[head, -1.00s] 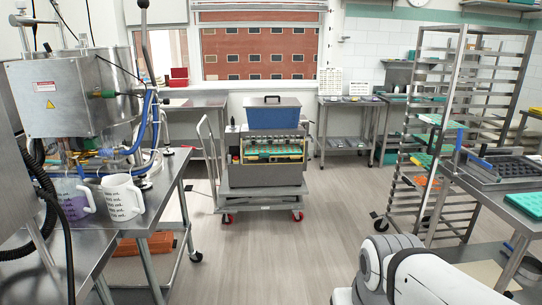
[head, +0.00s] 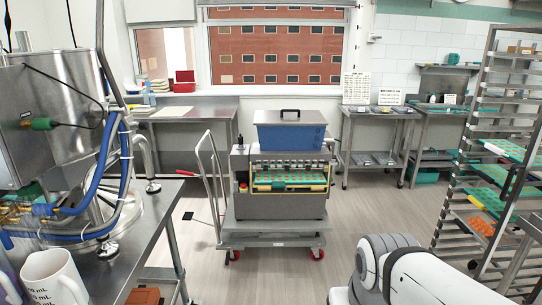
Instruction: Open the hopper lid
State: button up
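The depositor (head: 279,203) stands on a wheeled cart in the middle of the room, ahead of me. On its top sits a blue hopper (head: 289,137). Below the hopper a row of nozzles stands over a green tray with orange spots (head: 290,178). My white arm shows at the lower right, well short of the depositor. My gripper is not in view.
A steel table (head: 135,250) with tanks, blue hoses and a white measuring jug (head: 55,276) stands at the left. A tray rack (head: 497,150) stands at the right. The cart (head: 275,228) has a push handle on its left. Open floor lies between me and the cart.

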aim_at(289, 113)
jog(key=u, duration=0.05)
jog(key=i, duration=3.35)
jog(key=z, duration=0.05)
